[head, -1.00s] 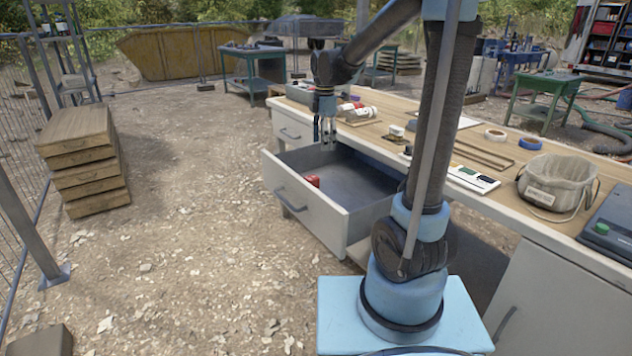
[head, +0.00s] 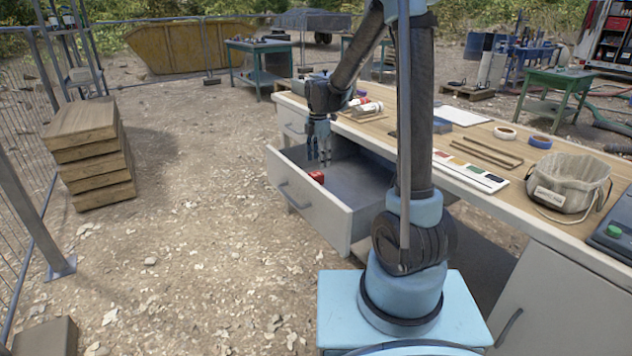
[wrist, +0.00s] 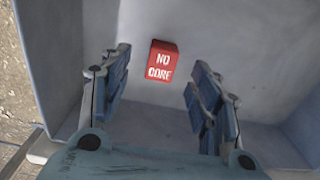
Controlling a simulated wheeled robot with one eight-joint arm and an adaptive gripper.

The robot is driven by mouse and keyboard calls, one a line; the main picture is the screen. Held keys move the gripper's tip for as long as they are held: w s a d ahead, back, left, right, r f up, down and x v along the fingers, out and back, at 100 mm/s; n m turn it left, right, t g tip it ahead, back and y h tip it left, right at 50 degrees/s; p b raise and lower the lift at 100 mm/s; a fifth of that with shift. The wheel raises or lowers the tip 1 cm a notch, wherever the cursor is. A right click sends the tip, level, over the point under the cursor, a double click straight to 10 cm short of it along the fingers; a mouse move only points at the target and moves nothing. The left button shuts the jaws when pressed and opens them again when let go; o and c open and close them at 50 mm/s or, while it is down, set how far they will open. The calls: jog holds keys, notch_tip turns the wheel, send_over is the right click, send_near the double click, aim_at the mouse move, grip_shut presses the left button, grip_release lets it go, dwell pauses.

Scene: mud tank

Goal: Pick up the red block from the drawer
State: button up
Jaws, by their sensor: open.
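The red block (head: 316,177) lies in the open drawer (head: 318,217), near its front left part. In the wrist view the red block (wrist: 162,61) shows white lettering reading "NO CORE" and lies on the drawer's grey floor, close to a wall. My gripper (head: 325,162) points down above the drawer, just above and slightly right of the block in the head view. In the wrist view my gripper (wrist: 160,78) has its two blue fingers spread wide with nothing between them. The block lies beyond the fingertips, between their lines, and is not touched.
A stack of wooden boards (head: 92,155) stands on the ground at left. The rest of the drawer floor looks clear.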

aim_at(316, 173)
notch_tip(316, 173, down, 2)
jog(key=shift+f, duration=0.25)
jog(key=f, duration=0.2)
jog(key=s+f, duration=0.1)
jog(key=f, duration=0.1)
jog(key=shift+a, duration=0.35)
jog(key=shift+f, duration=0.65)
jog(key=c, duration=1.1)
